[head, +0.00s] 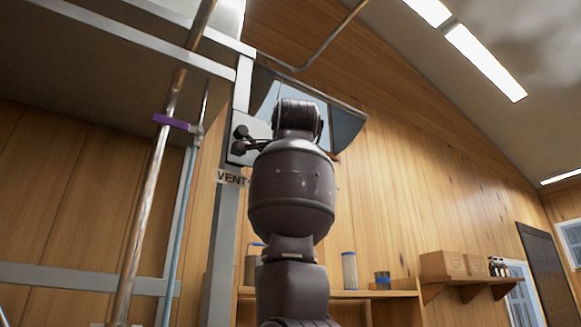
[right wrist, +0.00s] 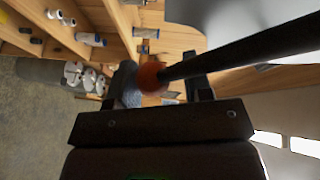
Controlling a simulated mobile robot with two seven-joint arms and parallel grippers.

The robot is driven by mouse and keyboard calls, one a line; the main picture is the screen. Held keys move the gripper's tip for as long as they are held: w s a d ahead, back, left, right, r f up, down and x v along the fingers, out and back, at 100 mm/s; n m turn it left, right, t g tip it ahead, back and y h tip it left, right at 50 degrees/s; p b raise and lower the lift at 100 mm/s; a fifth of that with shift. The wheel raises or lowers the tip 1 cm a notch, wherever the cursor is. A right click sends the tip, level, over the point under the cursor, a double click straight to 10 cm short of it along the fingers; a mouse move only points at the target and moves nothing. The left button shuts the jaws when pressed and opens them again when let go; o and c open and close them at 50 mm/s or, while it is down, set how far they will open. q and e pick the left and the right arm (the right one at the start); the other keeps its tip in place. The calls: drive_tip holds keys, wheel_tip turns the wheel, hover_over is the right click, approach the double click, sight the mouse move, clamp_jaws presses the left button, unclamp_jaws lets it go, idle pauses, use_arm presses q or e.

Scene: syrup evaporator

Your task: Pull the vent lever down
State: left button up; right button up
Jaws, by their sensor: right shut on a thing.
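The vent lever shows in the right wrist view as a black rod (right wrist: 240,52) ending in an orange-red ball knob (right wrist: 152,77). My right gripper (right wrist: 162,78) is shut on the knob, with a finger on each side of it. In the head view my right arm rises through the middle and hides the gripper and the knob. A pale plate (head: 256,128) with dark fittings (head: 241,133) shows left of the arm, on a grey post. A "VENT" label (head: 231,178) sits below the plate. My left gripper is in neither view.
A grey metal frame (head: 130,35) and steel pipes (head: 150,190) stand at the left. A grey angled hood panel (head: 346,128) is behind my arm. Wooden shelves with jars (head: 349,270) and boxes (head: 452,264) line the wall at lower right.

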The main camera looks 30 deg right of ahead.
drive_tip(key=shift+a+f, duration=0.15)
drive_tip(key=shift+f, duration=0.05)
drive_tip(key=o, duration=1.3)
drive_tip(key=shift+a, duration=0.1)
drive_tip(key=shift+c, duration=0.2)
drive_tip(key=shift+r, duration=0.1)
